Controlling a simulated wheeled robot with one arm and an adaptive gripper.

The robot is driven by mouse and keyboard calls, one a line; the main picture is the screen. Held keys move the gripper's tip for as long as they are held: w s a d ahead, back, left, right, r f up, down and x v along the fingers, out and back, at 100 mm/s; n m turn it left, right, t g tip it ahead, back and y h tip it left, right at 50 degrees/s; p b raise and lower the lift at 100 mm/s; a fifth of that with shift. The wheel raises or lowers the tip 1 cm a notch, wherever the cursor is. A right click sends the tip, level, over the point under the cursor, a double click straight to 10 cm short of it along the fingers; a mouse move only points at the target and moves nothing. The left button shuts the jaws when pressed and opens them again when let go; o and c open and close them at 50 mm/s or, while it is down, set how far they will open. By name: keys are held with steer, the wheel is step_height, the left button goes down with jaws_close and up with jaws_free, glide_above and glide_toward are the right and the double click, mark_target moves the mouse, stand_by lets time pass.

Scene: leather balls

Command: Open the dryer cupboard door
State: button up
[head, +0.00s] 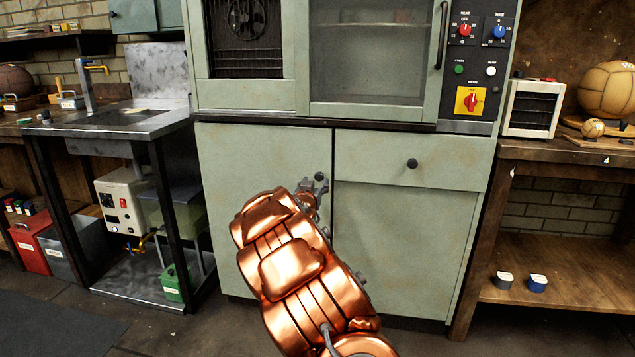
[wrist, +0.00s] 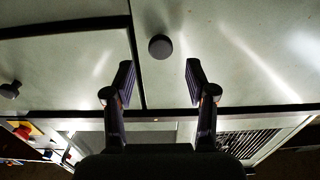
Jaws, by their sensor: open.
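The dryer cupboard (head: 262,113) is a pale green cabinet in the middle of the head view. Its lower left door (head: 225,165) is shut, flush with the front, with a dark round knob (head: 319,176) near its upper right corner. My gripper (head: 314,188) is at that knob, at the end of my copper arm. The wrist view, which looks upside down, shows the knob (wrist: 160,47) just beyond my open, empty fingers (wrist: 158,82), roughly centred between them and not gripped. The arm hides part of the door's lower right side.
Right of the door is a drawer front (head: 450,160) with its own knob (head: 412,163), above a plain panel. Above are a glazed door (head: 370,65) with a black handle and a control panel (head: 478,60). A metal sink stand (head: 110,125) stands left, a wooden bench (head: 560,152) right.

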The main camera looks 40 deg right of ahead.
mark_target(318, 177)
steer(key=shift+b+x, duration=0.35)
steer(key=shift+x, duration=1.95)
jaws_close()
